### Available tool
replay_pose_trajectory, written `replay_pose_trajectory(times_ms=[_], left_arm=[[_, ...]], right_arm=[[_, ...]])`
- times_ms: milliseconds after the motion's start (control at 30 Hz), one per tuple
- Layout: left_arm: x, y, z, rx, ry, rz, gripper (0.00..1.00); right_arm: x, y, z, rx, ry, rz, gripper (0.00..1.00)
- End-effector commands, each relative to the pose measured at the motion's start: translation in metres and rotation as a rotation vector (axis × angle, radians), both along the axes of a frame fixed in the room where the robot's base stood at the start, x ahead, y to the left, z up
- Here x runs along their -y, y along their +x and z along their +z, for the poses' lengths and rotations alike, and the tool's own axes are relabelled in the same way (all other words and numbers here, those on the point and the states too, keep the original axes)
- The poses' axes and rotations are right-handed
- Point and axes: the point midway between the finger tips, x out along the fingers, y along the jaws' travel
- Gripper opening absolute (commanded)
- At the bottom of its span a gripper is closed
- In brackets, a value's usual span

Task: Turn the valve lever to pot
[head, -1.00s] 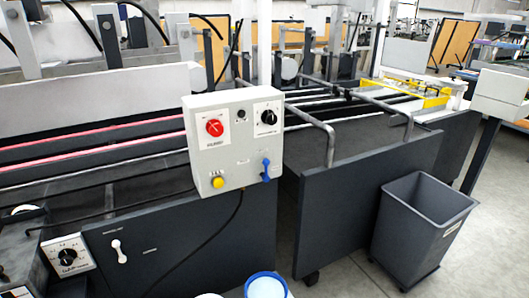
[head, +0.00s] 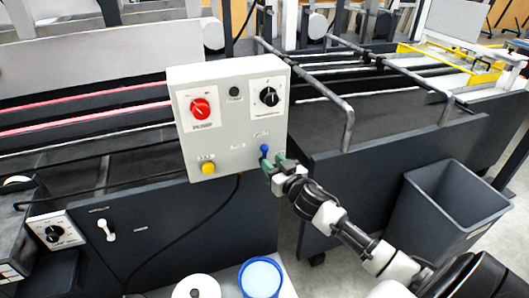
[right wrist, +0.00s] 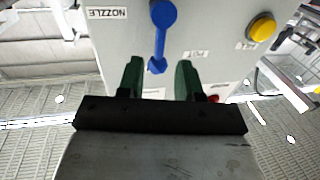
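The blue valve lever (head: 264,149) is on the lower right of the grey control box (head: 228,78). In the right wrist view the lever (right wrist: 162,22) has a round hub and an arm ending in a knob. A NOZZLE label (right wrist: 106,13) is on one side of it; a smaller, blurred label (right wrist: 196,53) is on the other. My right gripper (head: 273,163) is at the lever. In the wrist view its green fingers (right wrist: 159,66) are apart, with the knob between their tips in the picture. Contact cannot be told. The left gripper is out of view.
The box also carries a red switch (head: 200,108), a black dial (head: 269,93) and a yellow button (head: 208,168). A grey bin (head: 440,215) is at right. A cable hangs under the box.

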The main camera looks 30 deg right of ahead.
Motion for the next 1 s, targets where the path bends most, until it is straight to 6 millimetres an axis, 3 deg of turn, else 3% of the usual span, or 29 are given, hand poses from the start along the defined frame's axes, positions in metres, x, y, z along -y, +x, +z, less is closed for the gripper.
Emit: replay_pose_trajectory(times_ms=[100, 300, 733, 967, 1000], left_arm=[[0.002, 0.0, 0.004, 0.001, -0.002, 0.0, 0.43], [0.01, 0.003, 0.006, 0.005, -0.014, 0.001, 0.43], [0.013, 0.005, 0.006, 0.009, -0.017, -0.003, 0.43], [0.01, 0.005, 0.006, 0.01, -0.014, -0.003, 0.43], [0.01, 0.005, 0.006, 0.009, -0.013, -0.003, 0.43]], right_arm=[[0.001, 0.021, 0.002, 0.001, -0.001, -0.003, 0.35], [0.002, 0.044, 0.0, 0.0, 0.0, -0.002, 0.35], [0.002, 0.052, -0.001, -0.001, 0.0, -0.001, 0.35], [0.002, 0.052, -0.001, -0.001, 0.0, -0.001, 0.0], [0.002, 0.052, -0.001, -0.001, 0.0, -0.001, 0.0]])
